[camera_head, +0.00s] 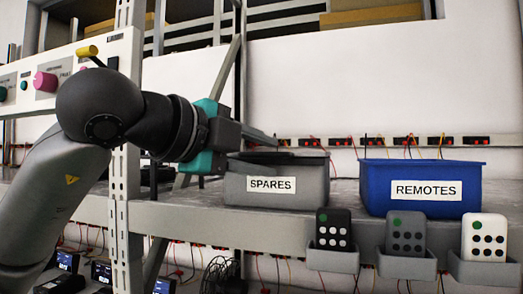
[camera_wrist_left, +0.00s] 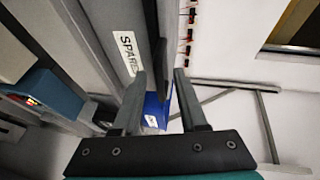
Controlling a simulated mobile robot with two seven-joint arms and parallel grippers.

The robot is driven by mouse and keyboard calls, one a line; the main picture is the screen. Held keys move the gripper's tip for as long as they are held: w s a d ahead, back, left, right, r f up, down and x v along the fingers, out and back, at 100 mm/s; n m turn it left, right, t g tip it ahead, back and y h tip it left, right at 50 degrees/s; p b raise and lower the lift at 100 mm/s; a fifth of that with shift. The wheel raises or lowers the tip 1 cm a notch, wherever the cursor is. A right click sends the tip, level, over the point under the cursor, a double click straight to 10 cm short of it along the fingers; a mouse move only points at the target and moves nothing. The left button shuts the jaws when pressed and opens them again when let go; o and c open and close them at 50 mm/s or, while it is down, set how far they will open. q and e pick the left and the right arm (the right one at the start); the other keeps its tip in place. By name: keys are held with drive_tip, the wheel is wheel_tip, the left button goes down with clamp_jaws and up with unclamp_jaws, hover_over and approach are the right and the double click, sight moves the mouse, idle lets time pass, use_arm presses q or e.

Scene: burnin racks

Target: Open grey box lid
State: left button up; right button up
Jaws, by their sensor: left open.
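The grey box (camera_head: 310,190) with a SPARES label stands on the shelf. Its top edge looks uneven and is partly hidden behind my left gripper, so I cannot tell how its lid lies. My left gripper (camera_head: 262,143) is at the top left of the box, pointing right. There the SPARES label (camera_wrist_left: 128,52) is just beyond the left finger. I cannot tell whether a finger touches the box. My right gripper is not in view.
A blue REMOTES box (camera_head: 425,205) stands right of the grey box. Several remotes sit in holders (camera_head: 335,260) along the shelf's front edge. A metal upright (camera_head: 125,200) and a panel with knobs (camera_head: 45,80) are at left. White wall lies behind.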

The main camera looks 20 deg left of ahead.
use_arm(q)
drive_tip(key=shift+f, duration=0.1)
clamp_jaws()
